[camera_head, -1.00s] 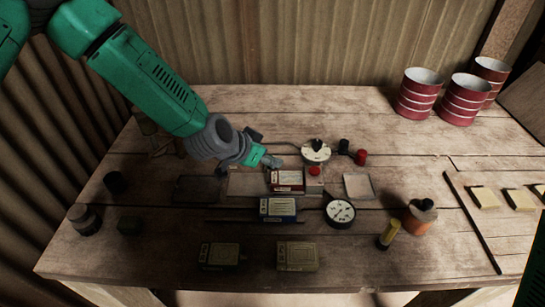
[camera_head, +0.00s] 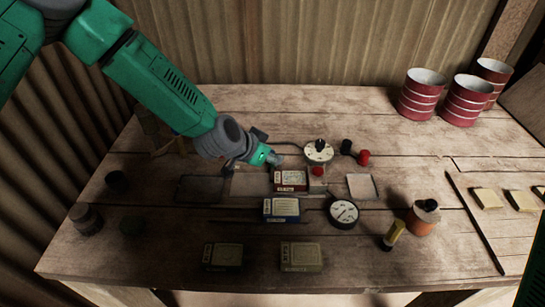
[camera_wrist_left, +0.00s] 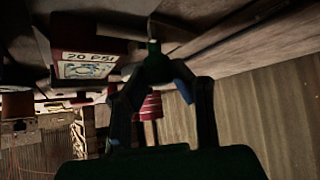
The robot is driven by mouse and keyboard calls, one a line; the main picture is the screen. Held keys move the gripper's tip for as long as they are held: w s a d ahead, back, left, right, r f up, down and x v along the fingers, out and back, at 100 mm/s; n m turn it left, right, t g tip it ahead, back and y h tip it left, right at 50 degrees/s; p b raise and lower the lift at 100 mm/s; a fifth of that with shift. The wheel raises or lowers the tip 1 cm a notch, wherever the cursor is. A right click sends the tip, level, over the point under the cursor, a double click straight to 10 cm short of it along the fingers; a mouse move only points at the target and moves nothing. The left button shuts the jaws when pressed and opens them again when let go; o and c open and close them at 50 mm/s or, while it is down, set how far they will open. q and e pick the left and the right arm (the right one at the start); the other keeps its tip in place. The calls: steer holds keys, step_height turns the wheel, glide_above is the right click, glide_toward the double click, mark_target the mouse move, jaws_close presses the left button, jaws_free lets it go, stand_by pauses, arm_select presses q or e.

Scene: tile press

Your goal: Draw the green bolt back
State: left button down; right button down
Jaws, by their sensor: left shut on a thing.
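My left gripper (camera_head: 274,159) is at the back edge of the red box (camera_head: 291,181) in the middle of the table. In the left wrist view its two dark fingers (camera_wrist_left: 155,72) are closed together on the small green bolt (camera_wrist_left: 153,47). The bolt's far end and its seat are hard to make out in shadow. The red box, labelled 20 PSI, also shows beside the fingers in the wrist view (camera_wrist_left: 85,48). In the head view the gripper hides the bolt. My right gripper is out of view.
A dial (camera_head: 318,151) with a black knob stands just right of the gripper, with a red button (camera_head: 318,172) below it. A blue box (camera_head: 282,210) and a round gauge (camera_head: 342,213) lie in front. Flat plates flank the red box. Red drums (camera_head: 465,100) stand at back right.

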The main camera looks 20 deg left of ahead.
arm_select(q)
steer(key=w, duration=0.2)
steer(key=w+a, duration=0.1)
steer(key=shift+w+a+f+b, duration=0.1)
steer(key=shift+w+b, duration=0.25)
steer(key=shift+b, duration=0.05)
steer(key=c, duration=1.4)
jaws_free()
steer(key=shift+o, duration=0.2)
steer(key=shift+a, duration=0.1)
steer(key=shift+a, duration=0.1)
